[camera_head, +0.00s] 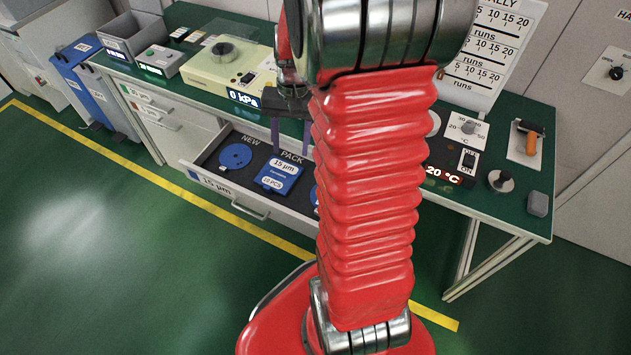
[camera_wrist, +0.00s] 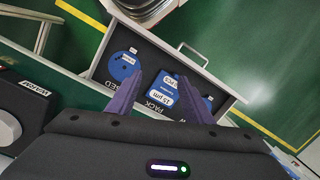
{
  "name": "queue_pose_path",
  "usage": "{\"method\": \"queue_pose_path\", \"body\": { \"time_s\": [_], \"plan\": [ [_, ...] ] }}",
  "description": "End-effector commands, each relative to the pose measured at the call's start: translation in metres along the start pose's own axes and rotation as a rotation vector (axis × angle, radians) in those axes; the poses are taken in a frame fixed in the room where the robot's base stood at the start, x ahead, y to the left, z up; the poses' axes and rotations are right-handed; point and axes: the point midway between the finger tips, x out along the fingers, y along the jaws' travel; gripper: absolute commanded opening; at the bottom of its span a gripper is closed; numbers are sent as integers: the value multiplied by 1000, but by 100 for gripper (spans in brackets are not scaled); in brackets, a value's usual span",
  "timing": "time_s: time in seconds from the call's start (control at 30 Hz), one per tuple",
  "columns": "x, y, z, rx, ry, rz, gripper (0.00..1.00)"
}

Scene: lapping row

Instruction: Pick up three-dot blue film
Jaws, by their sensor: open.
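Blue round films lie in the open drawer (camera_head: 215,146). One film (camera_head: 235,156) is in the NEW section, at the left in the head view. In the wrist view it is at the right (camera_wrist: 207,102), partly hidden by a finger. Another film (camera_wrist: 125,65) lies by the USED label, with small dark marks; my arm hides most of it in the head view. I cannot tell which film has three dots. A blue 15 µm pack (camera_head: 280,176) lies between them. My gripper (camera_head: 290,150) is open and empty above the drawer, its purple fingers (camera_wrist: 158,84) pointing down.
A blue bin (camera_head: 85,85) stands at left. The floor in front is clear.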

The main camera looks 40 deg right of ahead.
Motion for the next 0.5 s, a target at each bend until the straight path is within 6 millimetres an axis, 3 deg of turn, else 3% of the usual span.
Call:
{"method": "queue_pose_path", "body": {
  "time_s": [0.2,0.5],
  "plan": [
    [44,34,-27,143,-91,-3,46],
    [109,84,-51,332,-209,-16,46]
  ]
}}
